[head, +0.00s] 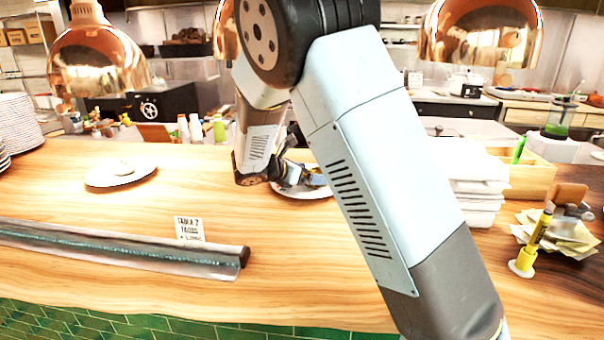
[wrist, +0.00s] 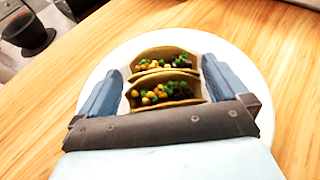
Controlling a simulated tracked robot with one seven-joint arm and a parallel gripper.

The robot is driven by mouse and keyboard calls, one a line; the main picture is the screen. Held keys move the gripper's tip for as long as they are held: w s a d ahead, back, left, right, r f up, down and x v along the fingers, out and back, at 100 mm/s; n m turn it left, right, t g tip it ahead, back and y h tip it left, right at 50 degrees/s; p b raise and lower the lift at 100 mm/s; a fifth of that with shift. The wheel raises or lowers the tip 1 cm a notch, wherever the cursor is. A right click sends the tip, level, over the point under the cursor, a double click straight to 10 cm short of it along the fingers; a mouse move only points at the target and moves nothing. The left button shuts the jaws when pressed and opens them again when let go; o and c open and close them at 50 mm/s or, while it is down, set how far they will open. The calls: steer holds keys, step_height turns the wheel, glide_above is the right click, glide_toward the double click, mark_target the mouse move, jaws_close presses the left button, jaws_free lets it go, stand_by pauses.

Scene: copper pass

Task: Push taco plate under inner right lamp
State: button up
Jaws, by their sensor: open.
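The taco plate (wrist: 258,90) is a round white plate with two filled tacos (wrist: 165,90) standing near its middle. In the head view the plate (head: 300,192) is mostly hidden behind my arm, on the wooden counter. My gripper (wrist: 160,82) is open, its blue fingers over the plate on either side of the tacos. I cannot tell whether the fingers touch the plate or the tacos. Copper lamps hang over the counter: one at the left (head: 98,62), one at the right (head: 480,35), and one partly hidden behind my arm (head: 228,30).
Another white plate (head: 120,172) lies on the counter at left, with stacked plates (head: 18,122) beyond. A ticket rail (head: 120,245) with a "Table 2 tacos" card (head: 189,228) runs along the front. White stacked containers (head: 478,185) and a spike with notes (head: 560,235) stand at right.

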steer(key=shift+w+d+f, duration=0.1)
steer(key=shift+w+d, duration=0.05)
steer(key=shift+d, duration=0.05)
steer(key=c, duration=1.3)
steer(key=shift+a, duration=0.15)
